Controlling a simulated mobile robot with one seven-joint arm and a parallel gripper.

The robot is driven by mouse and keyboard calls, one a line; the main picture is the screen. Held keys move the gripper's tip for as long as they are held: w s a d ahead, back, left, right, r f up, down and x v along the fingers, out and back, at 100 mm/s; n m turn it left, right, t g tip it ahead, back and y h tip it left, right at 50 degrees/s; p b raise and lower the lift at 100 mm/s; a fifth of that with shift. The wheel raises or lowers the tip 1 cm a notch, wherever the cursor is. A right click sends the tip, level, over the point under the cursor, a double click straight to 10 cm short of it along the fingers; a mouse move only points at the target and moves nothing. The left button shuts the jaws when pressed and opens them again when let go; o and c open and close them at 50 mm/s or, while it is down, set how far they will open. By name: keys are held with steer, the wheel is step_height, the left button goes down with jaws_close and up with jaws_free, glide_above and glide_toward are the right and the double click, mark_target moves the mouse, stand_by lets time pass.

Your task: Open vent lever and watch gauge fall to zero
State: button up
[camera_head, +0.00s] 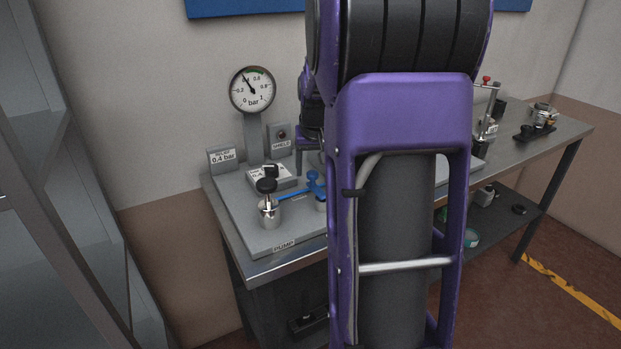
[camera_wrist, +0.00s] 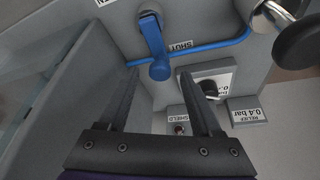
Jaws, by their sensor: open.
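The round white pressure gauge (camera_head: 252,90) stands on a grey post in the head view; its black needle points up-left, near 0.4 bar. The blue vent lever (camera_wrist: 153,38) shows in the wrist view, over a blue pipe and beside a "SHUT" label (camera_wrist: 181,46). Its blue top also shows in the head view (camera_head: 313,183), left of my arm. My gripper (camera_wrist: 160,73) is open and empty. In the wrist view the lever's rounded end appears between the fingertips; I see no contact and cannot tell the depth. My arm hides part of the panel.
A pump with a black knob (camera_head: 267,186) stands at the panel's front left. A "RELIEF 0.4 bar" sign (camera_head: 223,158) and a "SHIELD" box (camera_head: 281,138) stand behind. A grey wall or plate (camera_wrist: 65,75) is left of the fingers. More equipment (camera_head: 540,118) sits on the right bench.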

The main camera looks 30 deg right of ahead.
steer(key=shift+w+d+f, duration=0.15)
steer(key=shift+w+f, duration=0.05)
steer(key=shift+f, duration=0.35)
jaws_close()
